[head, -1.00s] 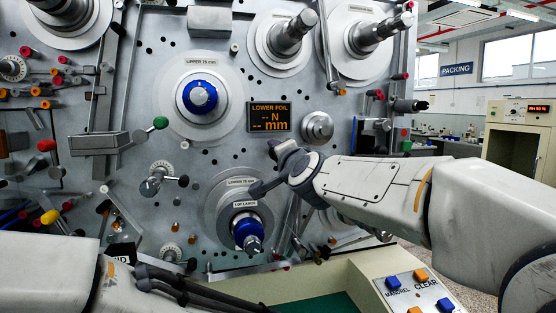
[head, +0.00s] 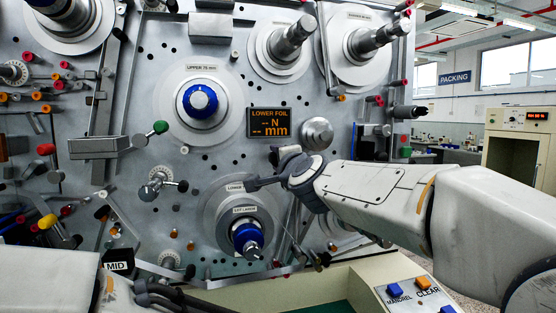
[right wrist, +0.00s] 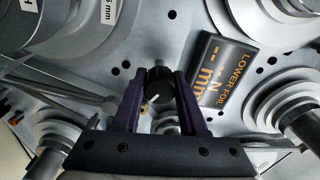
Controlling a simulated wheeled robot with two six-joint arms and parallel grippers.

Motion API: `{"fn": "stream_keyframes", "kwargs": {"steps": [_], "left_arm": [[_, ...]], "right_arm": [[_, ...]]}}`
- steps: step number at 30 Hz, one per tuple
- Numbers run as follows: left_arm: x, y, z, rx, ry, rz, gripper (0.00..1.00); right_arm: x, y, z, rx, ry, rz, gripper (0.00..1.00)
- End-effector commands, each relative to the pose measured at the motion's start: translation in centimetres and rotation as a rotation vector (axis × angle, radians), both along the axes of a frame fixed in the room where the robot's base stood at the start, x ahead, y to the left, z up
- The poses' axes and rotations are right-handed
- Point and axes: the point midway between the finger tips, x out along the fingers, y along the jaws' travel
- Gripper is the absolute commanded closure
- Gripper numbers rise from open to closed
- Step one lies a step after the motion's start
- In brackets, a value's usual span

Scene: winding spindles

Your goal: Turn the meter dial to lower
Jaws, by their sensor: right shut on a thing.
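The meter display (head: 269,122) on the grey machine panel reads "LOWER FOIL" with N and mm lines. It also shows in the right wrist view (right wrist: 222,77), right of my fingers. In that view a round black dial (right wrist: 160,84) with a white mark pointing lower left sits between the fingertips of my right gripper (right wrist: 158,78). The gripper is shut on this dial. In the head view my right gripper (head: 264,170) is at the panel below the display, and it hides the dial. My left gripper is out of view; only part of my left arm shows at lower left.
The upper spindle (head: 201,100) with a blue collar stands left of the display, and the lower spindle (head: 247,236) is just below my right gripper. A silver knob (head: 317,132) is right of the display. A console with buttons (head: 423,283) stands at lower right.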

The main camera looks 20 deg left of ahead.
Motion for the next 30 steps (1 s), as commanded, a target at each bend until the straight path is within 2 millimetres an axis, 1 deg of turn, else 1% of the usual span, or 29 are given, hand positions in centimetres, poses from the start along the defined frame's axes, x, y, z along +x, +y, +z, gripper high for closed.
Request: {"fn": "stream_keyframes", "kwargs": {"steps": [2,3,4,5,14,17,20,25,30], "left_arm": [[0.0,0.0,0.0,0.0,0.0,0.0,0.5],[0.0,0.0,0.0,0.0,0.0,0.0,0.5],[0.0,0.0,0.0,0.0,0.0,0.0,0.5],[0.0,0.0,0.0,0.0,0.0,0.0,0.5],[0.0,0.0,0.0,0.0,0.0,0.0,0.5],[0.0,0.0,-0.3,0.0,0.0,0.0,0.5],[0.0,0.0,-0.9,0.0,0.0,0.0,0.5],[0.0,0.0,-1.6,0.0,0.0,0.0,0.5],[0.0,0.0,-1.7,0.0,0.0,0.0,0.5]], "right_arm": [[0.2,-0.2,0.1,0.004,-0.001,-0.007,1.0],[0.2,-0.2,0.1,0.004,-0.001,-0.007,0.43],[0.2,-0.2,0.1,0.004,-0.001,-0.007,0.32],[0.1,-0.2,0.1,0.004,-0.001,-0.006,0.29],[0.0,0.0,0.0,0.001,0.0,-0.001,0.29],[-0.6,-0.4,0.0,0.003,-0.002,-0.001,0.29],[-1.8,-1.2,0.0,0.003,-0.003,0.0,0.29],[-4.7,-3.2,-0.1,0.003,-0.002,-0.002,0.29],[-7.1,-4.9,0.1,0.003,-0.002,-0.002,0.29]]}}
